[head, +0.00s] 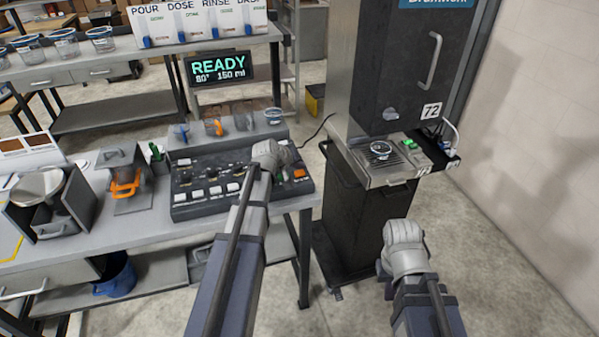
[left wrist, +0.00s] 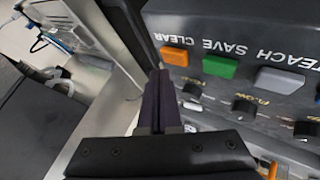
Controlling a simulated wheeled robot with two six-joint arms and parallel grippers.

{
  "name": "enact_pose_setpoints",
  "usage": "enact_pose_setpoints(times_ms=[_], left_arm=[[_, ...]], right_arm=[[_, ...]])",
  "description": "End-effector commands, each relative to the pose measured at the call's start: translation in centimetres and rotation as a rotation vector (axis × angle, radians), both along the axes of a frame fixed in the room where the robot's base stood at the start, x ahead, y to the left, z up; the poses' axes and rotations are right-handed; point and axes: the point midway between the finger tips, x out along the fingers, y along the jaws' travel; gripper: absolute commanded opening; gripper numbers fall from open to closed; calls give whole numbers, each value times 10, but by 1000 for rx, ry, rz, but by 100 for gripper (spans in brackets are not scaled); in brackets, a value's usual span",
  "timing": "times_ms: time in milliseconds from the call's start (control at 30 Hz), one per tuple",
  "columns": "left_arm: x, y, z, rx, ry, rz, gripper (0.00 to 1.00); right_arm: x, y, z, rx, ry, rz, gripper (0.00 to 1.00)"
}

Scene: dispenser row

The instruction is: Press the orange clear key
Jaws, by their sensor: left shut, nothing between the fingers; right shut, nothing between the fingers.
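The orange clear key (head: 299,173) sits at the right front of the dark control panel (head: 240,192). In the left wrist view the orange key (left wrist: 174,56) lies just beyond and right of my fingertips, with the upside-down word CLEAR beside it. A green key (left wrist: 219,66) and a grey key (left wrist: 279,80) follow to its right. My left gripper (head: 275,157) is over the panel's right part, left of the orange key in the head view; its fingers (left wrist: 160,76) are shut and empty. Contact with the key is not visible. My right gripper (head: 404,240) is shut, near the dark cabinet.
A lit READY display (head: 218,67) stands behind the panel. Several small cups stand on the ledge at the panel's back. A drinks machine (head: 391,75) with a drip tray (head: 385,165) is to the right. Floor at the far right is clear.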

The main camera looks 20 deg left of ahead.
Motion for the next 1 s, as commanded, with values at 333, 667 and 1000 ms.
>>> enact_pose_setpoints(times_ms=[333, 667, 1000], left_arm=[[0, 0, 33, 0, 0, 0, 0], [0, 0, 50, 0, 0, 0, 0], [0, 0, 49, 0, 0, 0, 0]], right_arm=[[0, 0, 33, 0, 0, 0, 0], [0, 0, 50, 0, 0, 0, 0], [0, 0, 49, 0, 0, 0, 0]])
